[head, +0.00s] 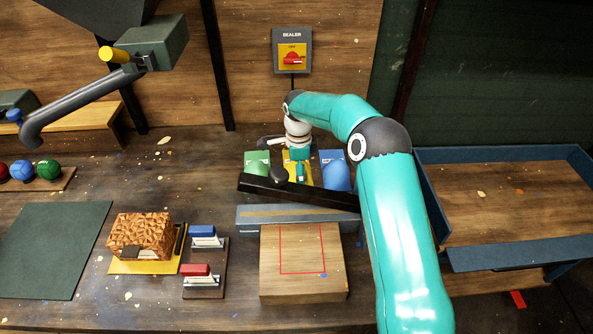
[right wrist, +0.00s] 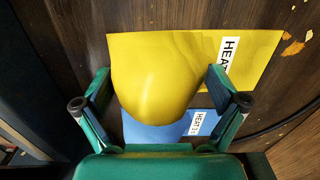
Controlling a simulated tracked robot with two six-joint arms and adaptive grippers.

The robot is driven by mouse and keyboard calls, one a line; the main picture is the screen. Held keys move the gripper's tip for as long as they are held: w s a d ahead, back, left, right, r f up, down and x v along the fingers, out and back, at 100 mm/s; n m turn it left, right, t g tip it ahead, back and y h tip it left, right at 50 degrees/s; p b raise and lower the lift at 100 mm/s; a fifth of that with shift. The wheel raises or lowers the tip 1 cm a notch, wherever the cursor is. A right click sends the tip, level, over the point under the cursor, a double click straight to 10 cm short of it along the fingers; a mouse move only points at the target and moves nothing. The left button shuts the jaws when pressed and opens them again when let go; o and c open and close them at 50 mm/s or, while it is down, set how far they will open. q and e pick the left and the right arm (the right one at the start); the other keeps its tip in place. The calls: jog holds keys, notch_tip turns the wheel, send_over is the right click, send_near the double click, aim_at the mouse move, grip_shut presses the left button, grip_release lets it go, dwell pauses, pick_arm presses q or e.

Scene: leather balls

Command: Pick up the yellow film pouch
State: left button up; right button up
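The yellow film pouch (head: 290,158) lies at the back of the bench between a green pouch (head: 257,160) and a blue pouch (head: 336,176). My right gripper (head: 300,170) is over it and hides part of it. In the right wrist view, the yellow pouch's rounded bulge (right wrist: 155,75) sits between the two fingers of my right gripper (right wrist: 160,78). The fingers are wide apart, one on each side of the bulge; whether they touch it I cannot tell. My left gripper is not in view.
A black bar (head: 310,195) and a grey sealer bar (head: 290,216) cross in front of the pouches. A wooden block (head: 300,285) with a red outline stands nearer. A blue-edged tray (head: 500,210) is at right. A dark mat (head: 50,245) lies at left.

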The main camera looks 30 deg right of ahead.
jog(key=c, duration=1.2)
jog(key=shift+r, duration=0.1)
